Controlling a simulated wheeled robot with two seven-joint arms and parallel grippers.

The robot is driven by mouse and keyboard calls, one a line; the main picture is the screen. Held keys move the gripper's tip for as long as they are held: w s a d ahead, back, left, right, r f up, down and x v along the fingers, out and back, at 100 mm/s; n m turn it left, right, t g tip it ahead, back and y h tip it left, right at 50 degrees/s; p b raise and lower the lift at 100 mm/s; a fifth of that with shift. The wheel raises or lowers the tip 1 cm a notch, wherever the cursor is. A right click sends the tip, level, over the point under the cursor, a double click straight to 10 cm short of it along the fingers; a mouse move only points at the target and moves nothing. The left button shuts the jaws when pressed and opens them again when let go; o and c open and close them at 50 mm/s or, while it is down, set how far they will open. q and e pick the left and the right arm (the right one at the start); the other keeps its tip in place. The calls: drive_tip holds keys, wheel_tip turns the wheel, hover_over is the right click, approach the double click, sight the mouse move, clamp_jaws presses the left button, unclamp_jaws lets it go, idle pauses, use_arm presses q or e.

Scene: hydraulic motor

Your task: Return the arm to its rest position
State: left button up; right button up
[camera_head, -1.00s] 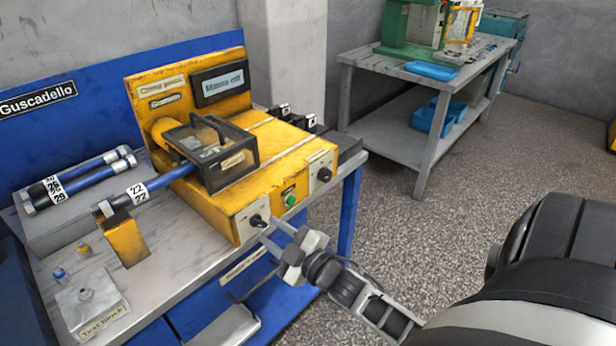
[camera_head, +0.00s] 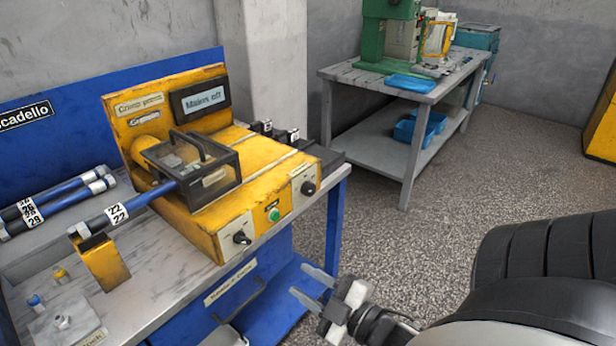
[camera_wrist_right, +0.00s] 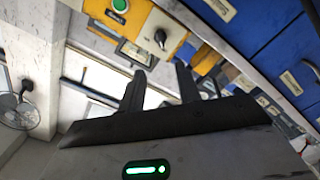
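My right gripper (camera_head: 311,287) is low in the middle of the head view, in front of the blue bench (camera_head: 262,272). Its two fingers are spread with nothing between them. The right wrist view also shows the gripper (camera_wrist_right: 160,78) with its fingers apart and empty. The right arm comes in from the lower right. The gripper is clear of the yellow crimping machine (camera_head: 262,195) and its front knob (camera_head: 241,238). The knob also shows in the right wrist view (camera_wrist_right: 160,38). My left gripper is not in view.
A blue hose (camera_head: 145,198) runs into the machine's clear-lidded box (camera_head: 212,176). More hoses (camera_head: 60,192) lie at the left. A yellow bracket (camera_head: 106,265) stands on the bench. A grey table (camera_head: 345,73) stands behind. Open floor (camera_head: 390,235) lies between the bench and my right arm.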

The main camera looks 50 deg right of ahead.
drive_tip(key=s+a+f+m+g, duration=0.1)
drive_tip(key=a+f+m+g, duration=0.2)
drive_tip(key=a+f, duration=0.2)
drive_tip(key=s+a+f+m+g+y, duration=0.1)
drive_tip(key=a+f+m+g, duration=0.3)
drive_tip(key=a, duration=0.7)
drive_tip(key=shift+s+f+g, duration=0.3)
drive_tip(key=shift+s+f, duration=0.05)
drive_tip(key=shift+f, duration=0.15)
drive_tip(key=shift+a, duration=0.1)
